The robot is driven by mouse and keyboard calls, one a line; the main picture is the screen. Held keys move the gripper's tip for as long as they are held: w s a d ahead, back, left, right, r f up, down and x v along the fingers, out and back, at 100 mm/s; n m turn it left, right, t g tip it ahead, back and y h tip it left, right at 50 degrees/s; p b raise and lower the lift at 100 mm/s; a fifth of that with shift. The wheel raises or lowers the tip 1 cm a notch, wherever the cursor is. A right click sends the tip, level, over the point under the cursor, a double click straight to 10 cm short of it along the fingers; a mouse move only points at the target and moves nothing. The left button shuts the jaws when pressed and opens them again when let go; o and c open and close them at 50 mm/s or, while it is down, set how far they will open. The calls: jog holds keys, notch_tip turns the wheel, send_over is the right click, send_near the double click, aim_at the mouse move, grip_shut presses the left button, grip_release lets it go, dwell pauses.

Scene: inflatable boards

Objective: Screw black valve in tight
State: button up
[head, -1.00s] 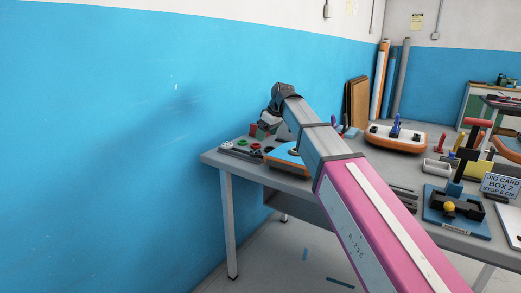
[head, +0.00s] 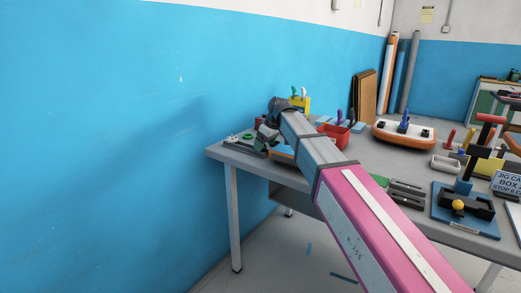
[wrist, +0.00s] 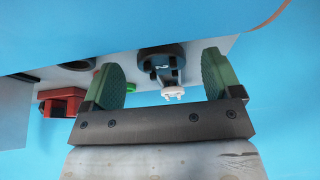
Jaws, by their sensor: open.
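My gripper (head: 266,137) is at the far left end of the table, just above the orange-edged blue board (head: 283,153), which the arm partly hides. In the wrist view my gripper (wrist: 160,64) is open, with its two green pads apart. A dark blue-grey round fitting (wrist: 160,58) with a white pronged piece (wrist: 174,94) shows in the gap between the pads, nearer the right pad. I see no contact with it. I cannot tell whether this fitting is the black valve; no other clearly black valve shows.
A dark tray with a green ring (head: 247,136) lies at the table's left corner. A red block (wrist: 60,102) sits beside the left pad. A red bin (head: 333,134), a yellow holder (head: 301,104) and a blue clamp jig (head: 464,210) stand on the table. The blue wall is close by.

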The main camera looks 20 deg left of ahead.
jog(key=shift+x, duration=0.8)
jog(key=c, duration=1)
jog(key=shift+o, duration=0.2)
